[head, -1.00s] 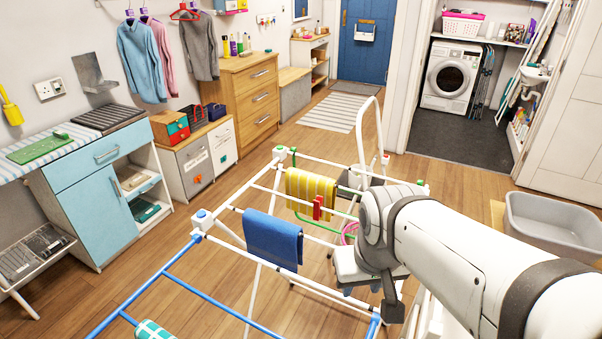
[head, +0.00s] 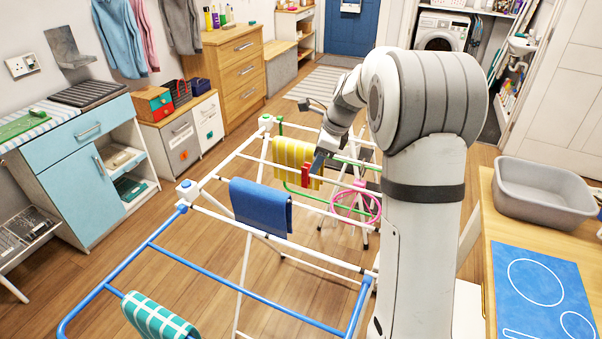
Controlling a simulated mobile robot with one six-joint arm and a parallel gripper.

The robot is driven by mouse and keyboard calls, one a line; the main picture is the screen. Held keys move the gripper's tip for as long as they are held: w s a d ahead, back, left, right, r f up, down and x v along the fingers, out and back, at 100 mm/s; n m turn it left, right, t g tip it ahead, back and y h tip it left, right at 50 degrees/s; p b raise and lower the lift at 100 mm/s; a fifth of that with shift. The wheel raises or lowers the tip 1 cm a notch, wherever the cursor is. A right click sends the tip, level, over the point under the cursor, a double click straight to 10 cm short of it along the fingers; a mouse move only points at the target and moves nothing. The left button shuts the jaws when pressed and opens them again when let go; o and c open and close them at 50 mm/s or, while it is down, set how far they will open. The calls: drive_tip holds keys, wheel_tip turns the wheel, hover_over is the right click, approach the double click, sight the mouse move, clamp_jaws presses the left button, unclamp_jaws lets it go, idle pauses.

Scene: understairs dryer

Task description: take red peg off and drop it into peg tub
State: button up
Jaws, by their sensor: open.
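A red peg (head: 306,172) is clipped near the right edge of a yellow striped cloth (head: 291,160) that hangs over a rail of the drying rack. My gripper (head: 316,163) is right at the peg, coming from the upper right. It is open; its fingertips are small and partly hidden, so whether they touch the peg cannot be told. A pink round hoop (head: 357,203), perhaps the rim of the peg tub, hangs on the rack to the right of the peg. Its inside is too small to make out.
The drying rack (head: 215,259) also bears a blue towel (head: 262,207) and a green checked cloth (head: 158,319). A grey basin (head: 541,192) stands on a wooden table with a blue mat (head: 543,290) at the right. Floor is clear left of the rack.

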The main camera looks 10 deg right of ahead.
sight(306, 176)
drive_tip(key=w+f+m, duration=0.2)
drive_tip(key=w, duration=0.1)
drive_tip(key=shift+d, duration=0.35)
drive_tip(key=shift+w+a+f+m, duration=0.15)
drive_tip(key=shift+w+f+m, duration=0.05)
drive_tip(key=shift+f, duration=0.4)
drive_tip(key=shift+w+a+f+m, duration=0.15)
drive_tip(key=shift+w+f+m, duration=0.05)
drive_tip(key=shift+f, duration=0.35)
drive_tip(key=x, duration=0.5)
drive_tip(key=shift+w+f, duration=0.2)
drive_tip(key=shift+w, duration=0.3)
drive_tip(key=shift+c, duration=0.4)
